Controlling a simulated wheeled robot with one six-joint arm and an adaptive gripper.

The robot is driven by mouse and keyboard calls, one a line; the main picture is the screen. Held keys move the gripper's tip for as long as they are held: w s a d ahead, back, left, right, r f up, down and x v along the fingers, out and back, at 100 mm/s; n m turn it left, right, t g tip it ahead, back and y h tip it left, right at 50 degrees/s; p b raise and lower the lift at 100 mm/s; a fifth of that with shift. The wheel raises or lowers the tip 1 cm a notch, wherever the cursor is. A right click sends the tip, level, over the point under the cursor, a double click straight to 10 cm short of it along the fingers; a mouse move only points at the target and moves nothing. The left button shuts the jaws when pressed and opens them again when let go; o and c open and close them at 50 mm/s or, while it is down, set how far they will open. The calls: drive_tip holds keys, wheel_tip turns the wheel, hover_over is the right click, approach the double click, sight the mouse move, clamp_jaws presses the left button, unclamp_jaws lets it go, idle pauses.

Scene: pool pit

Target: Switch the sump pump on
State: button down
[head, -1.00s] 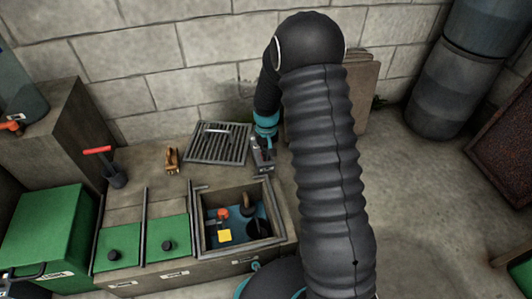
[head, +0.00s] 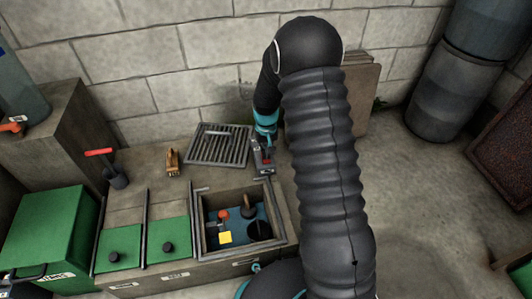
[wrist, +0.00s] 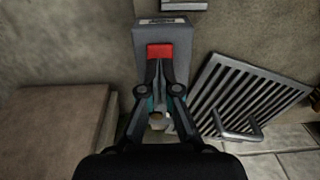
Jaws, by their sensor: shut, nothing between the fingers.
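A grey switch box with a red switch (wrist: 160,50) stands near the wall, in the middle of the wrist view. In the head view the small grey box (head: 266,167) shows just right of the grate. My gripper (wrist: 159,66) is shut and empty, its fingertips at the near edge of the red switch. I cannot tell whether they touch it. In the head view my gripper (head: 264,148) is small and partly hidden by my arm. The open pit (head: 200,240) holds a red-orange part, a yellow block and dark round parts; I cannot tell which is the pump.
A metal grate (head: 217,145) lies left of the switch box and also shows in the wrist view (wrist: 246,93). A wooden brush (head: 173,162) and a red-handled tool (head: 100,152) stand farther left. Green lids (head: 168,240) cover the neighbouring bays. Brown boards (head: 357,95) lean behind my arm.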

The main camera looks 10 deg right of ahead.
sight(268, 165)
drive_tip(key=shift+r, duration=0.1)
wheel_tip(268, 165, up, 14)
drive_tip(key=s+p, duration=0.2)
drive_tip(key=p, duration=0.1)
idle(0.6)
drive_tip(key=s+r+t+p, duration=0.2)
drive_tip(key=s+r, duration=1)
drive_tip(key=s, duration=0.3)
drive_tip(key=s+r+t+p, duration=0.2)
drive_tip(key=s+r+t, duration=0.1)
drive_tip(key=s+r, duration=0.9)
drive_tip(key=s, duration=0.3)
drive_tip(key=shift+r+t, duration=0.3)
drive_tip(key=shift+r, duration=0.1)
